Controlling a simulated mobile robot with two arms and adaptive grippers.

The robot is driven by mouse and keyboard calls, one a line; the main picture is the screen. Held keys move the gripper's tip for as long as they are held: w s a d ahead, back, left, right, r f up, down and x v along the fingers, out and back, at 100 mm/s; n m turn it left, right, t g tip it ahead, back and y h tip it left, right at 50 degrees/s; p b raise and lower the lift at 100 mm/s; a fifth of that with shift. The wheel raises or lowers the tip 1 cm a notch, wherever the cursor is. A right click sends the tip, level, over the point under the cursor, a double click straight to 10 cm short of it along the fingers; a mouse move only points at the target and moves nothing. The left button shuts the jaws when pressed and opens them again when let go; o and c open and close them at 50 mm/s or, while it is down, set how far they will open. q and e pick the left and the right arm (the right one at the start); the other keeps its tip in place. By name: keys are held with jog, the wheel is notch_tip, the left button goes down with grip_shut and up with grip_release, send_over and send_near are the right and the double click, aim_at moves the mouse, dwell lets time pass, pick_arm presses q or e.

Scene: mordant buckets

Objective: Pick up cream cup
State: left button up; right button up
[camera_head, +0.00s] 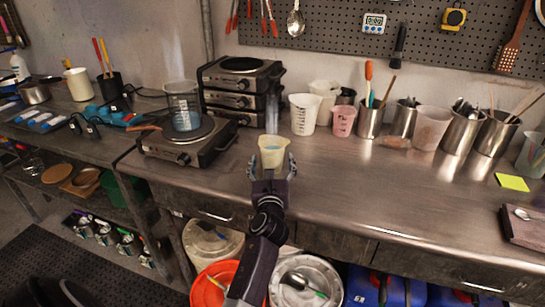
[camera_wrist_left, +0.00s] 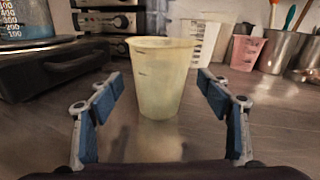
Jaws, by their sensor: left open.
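The cream cup (camera_head: 272,146) stands upright on the steel bench, right of the front hot plate. In the left wrist view the cream cup (camera_wrist_left: 161,78) is centred just beyond the fingertips, with clear space on both sides of it. My left gripper (camera_head: 271,170) is open and reaches low over the bench toward the cup. In the left wrist view its blue-padded fingers (camera_wrist_left: 160,95) are spread wider than the cup, and nothing is held. My right gripper is not in view.
A hot plate (camera_head: 187,140) carrying a beaker (camera_head: 183,105) is left of the cup. Behind stand a white measuring cup (camera_head: 303,114), a pink cup (camera_head: 343,121) and steel tool pots (camera_head: 369,121). A yellow note (camera_head: 512,182) lies at right. The bench's middle right is clear.

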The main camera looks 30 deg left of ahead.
pick_arm(q)
jog(key=x, duration=0.3)
jog(key=shift+d+f, duration=0.1)
jog(key=shift+w, duration=0.3)
jog(key=c, duration=1.5)
jog(key=shift+o, duration=0.2)
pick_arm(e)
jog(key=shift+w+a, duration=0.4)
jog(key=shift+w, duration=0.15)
